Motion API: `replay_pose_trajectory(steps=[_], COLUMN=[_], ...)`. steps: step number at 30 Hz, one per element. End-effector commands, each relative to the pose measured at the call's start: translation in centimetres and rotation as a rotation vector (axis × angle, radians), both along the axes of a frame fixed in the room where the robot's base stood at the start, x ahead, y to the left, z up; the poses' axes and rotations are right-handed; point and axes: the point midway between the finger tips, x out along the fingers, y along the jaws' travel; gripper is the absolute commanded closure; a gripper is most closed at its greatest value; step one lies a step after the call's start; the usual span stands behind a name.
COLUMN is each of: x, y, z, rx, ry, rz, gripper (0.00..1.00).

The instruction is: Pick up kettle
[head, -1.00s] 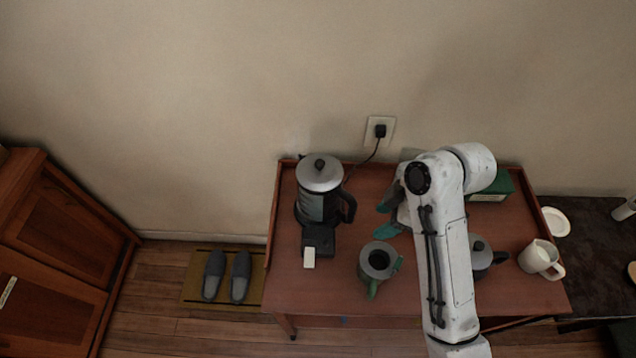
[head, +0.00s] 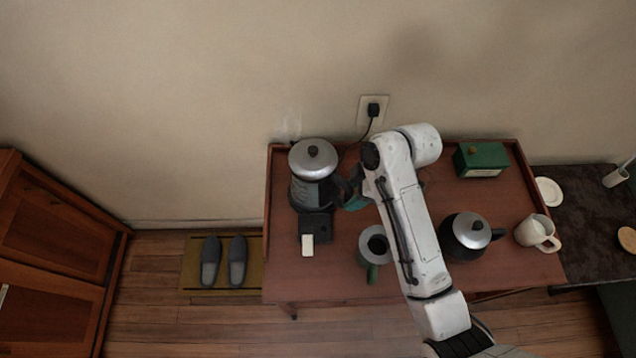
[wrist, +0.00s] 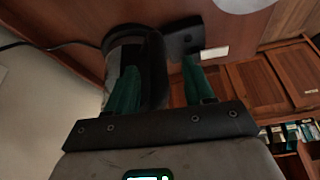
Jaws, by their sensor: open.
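The tall kettle (head: 312,163), with a silver lid and dark body, stands at the left end of the wooden table. Its black handle faces right, toward my gripper (head: 352,194). In the wrist view my gripper (wrist: 159,68) is open, with its teal fingers on either side of the kettle's black handle (wrist: 155,75). The kettle body (wrist: 121,45) lies just beyond, partly hidden by the handle and the left finger. I cannot tell whether either finger touches the handle. A squat dark pot with a silver lid (head: 470,232) stands farther right.
A grey-green mug (head: 374,247) stands below my gripper, close to my arm. A dark block with a white piece (head: 307,245) sits in front of the kettle. A green box (head: 481,160) and white mug (head: 537,232) are at right. A cord runs to the wall socket (head: 373,113).

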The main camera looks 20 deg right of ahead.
Motion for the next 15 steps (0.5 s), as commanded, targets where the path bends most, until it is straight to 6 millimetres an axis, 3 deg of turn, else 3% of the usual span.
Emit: replay_pose_trajectory(steps=[7,15], x=[0.8,0.8], y=[1.0,1.1], z=[-2.6,-2.9], rx=[0.0,0.0], ry=[0.001,0.0], rz=[0.0,0.001], gripper=[0.47,0.47])
